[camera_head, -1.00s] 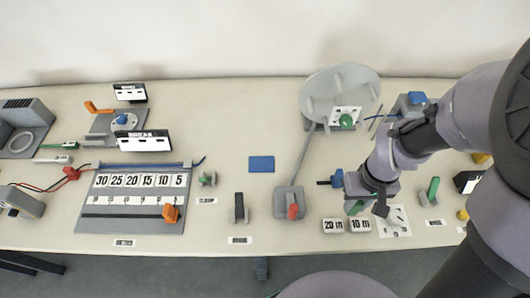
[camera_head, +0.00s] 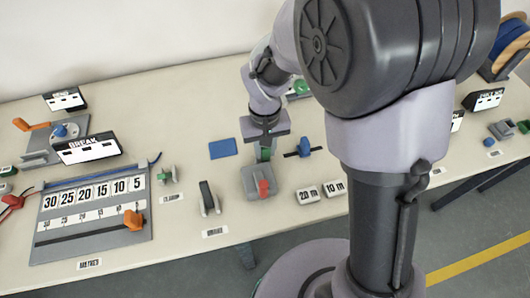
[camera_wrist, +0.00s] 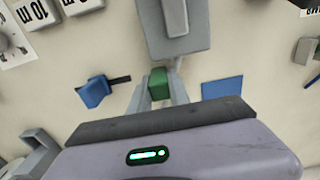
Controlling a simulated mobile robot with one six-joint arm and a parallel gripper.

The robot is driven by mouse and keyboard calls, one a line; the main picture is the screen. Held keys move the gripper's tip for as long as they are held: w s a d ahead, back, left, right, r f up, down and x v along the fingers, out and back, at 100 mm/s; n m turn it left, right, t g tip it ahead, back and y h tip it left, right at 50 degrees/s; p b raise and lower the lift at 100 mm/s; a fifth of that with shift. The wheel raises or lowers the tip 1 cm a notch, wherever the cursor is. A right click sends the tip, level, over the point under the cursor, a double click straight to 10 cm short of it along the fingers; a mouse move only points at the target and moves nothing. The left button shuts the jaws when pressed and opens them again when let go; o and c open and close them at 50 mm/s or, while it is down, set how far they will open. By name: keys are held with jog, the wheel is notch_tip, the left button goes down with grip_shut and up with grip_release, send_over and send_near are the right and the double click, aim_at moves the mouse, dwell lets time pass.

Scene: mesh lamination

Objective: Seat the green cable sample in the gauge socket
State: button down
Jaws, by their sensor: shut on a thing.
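My gripper (camera_head: 264,150) is shut on the green cable sample (camera_head: 265,155), just behind the grey block with a red lever (camera_head: 252,183). In the wrist view the green sample (camera_wrist: 158,83) sits between the two fingertips (camera_wrist: 159,92). There the grey block (camera_wrist: 157,40) lies just beyond the sample; I cannot tell whether they touch or how high the sample is. I cannot tell for sure which part is the gauge socket. A board with a number scale (camera_head: 140,222) stands to the left. My arm hides the table behind and right of the gripper.
A blue square (camera_head: 223,148) lies left of the gripper and a blue-knobbed black part (camera_head: 303,148) right of it. A black upright part (camera_head: 208,197) stands left of the grey block. The 20 m (camera_head: 308,195) and 10 m (camera_head: 335,188) tiles lie right of it.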

jog(key=shift+f, duration=0.65)
jog(key=shift+r, duration=0.2)
jog(key=shift+f, duration=0.15)
jog(key=c, duration=1.2)
grip_release()
jog(key=shift+c, duration=0.2)
